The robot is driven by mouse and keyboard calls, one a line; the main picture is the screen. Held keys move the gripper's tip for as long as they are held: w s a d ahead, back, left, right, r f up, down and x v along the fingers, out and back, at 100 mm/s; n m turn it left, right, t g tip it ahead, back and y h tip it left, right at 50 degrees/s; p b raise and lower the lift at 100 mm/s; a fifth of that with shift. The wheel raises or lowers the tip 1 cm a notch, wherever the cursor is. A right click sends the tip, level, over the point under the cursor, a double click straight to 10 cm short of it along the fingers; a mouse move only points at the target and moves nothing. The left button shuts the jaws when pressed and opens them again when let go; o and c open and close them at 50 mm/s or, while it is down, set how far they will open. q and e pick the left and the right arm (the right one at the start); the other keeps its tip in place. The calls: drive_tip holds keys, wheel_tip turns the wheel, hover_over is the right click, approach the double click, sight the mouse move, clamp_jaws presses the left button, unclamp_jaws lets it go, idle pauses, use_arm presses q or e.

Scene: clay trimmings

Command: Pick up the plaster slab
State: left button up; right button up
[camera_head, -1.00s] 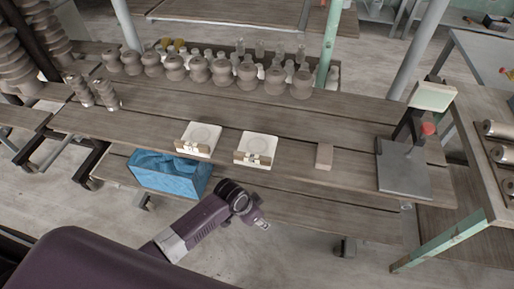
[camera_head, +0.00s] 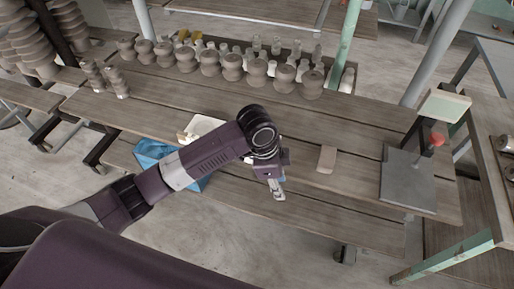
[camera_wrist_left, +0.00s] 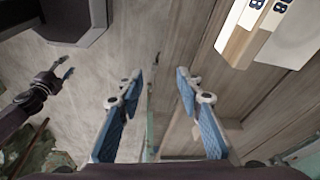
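Two white square slabs with round rings stood on the bench earlier. Now my left arm covers most of them in the head view, and only part of the left white slab (camera_head: 205,126) shows. Part of a white slab with a wood-coloured side (camera_wrist_left: 240,40) shows at the upper right of the left wrist view. I cannot tell which is the plaster slab. My left gripper (camera_head: 277,190) is at the bench's front edge, its fingers (camera_wrist_left: 160,85) apart with nothing between them. My right gripper (camera_wrist_left: 64,69) looks small at the left of the wrist view; its opening is unclear.
A small beige block (camera_head: 327,159) lies right of my left gripper. A grey plate with a stand (camera_head: 408,182) is further right. A blue bin (camera_head: 150,152) is below left, partly covered by my arm. Several grey clay pots (camera_head: 232,67) line the back. Bare planks lie between.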

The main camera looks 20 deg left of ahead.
use_arm(q)
drive_tip(key=w+a+r+m+y, duration=0.1)
drive_tip(key=w+a+r, duration=0.1)
drive_tip(key=a+r, duration=0.1)
drive_tip(key=w+a+r+y, duration=0.1)
drive_tip(key=w+a+r, duration=0.2)
drive_tip(key=r, duration=0.1)
drive_tip(key=w+a+r+m+g, duration=0.1)
drive_tip(key=w+a+r, duration=0.1)
drive_tip(key=a+r, duration=0.1)
drive_tip(key=shift+w+a+r+m+y, duration=0.15)
drive_tip(key=shift+w+a+m+y, duration=0.2)
drive_tip(key=shift+a, duration=0.2)
drive_tip(key=f, duration=0.2)
drive_tip(key=f+p, duration=0.1)
drive_tip(key=f, duration=0.1)
drive_tip(key=f+p, duration=0.1)
drive_tip(key=f, duration=0.2)
drive_tip(key=shift+s+a, duration=0.15)
drive_tip(key=shift+s, duration=0.2)
drive_tip(key=shift+f, duration=0.35)
use_arm(e)
drive_tip(key=shift+w+d+r, duration=0.15)
drive_tip(key=shift+w+r, duration=0.1)
drive_tip(key=shift+r, duration=0.3)
drive_tip(key=shift+w+d+r, duration=0.15)
drive_tip(key=shift+w+r, duration=0.05)
drive_tip(key=shift+r, duration=0.3)
use_arm(q)
drive_tip(key=shift+c, duration=0.3)
